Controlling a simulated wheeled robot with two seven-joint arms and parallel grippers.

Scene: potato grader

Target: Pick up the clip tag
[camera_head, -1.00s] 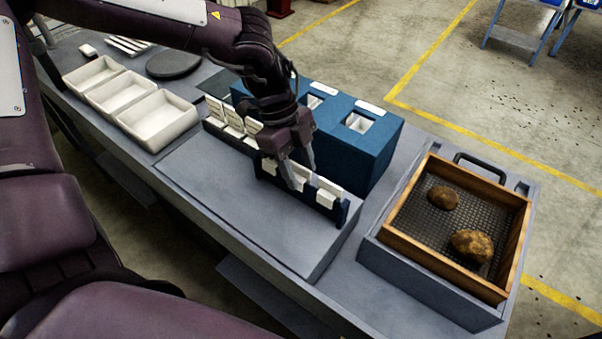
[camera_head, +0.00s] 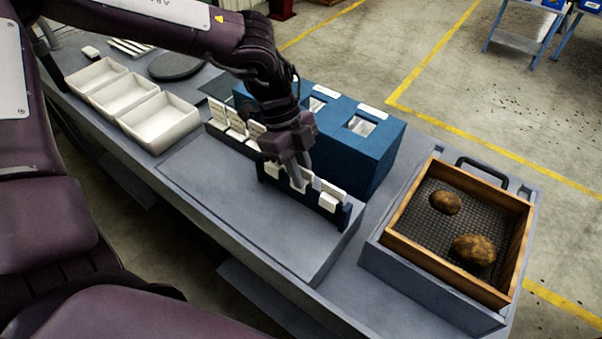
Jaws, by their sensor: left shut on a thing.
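Another white tag (camera_head: 329,195) sits in the rack to the right of the fingers. My right gripper is not in view.
A blue box (camera_head: 378,150) with two openings stands close behind the rack. A second rack with white tags (camera_head: 235,122) is to the left. Several white trays (camera_head: 160,121) stand farther left. A wooden-framed sieve (camera_head: 404,203) with two potatoes is at the right. The bench front is clear.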

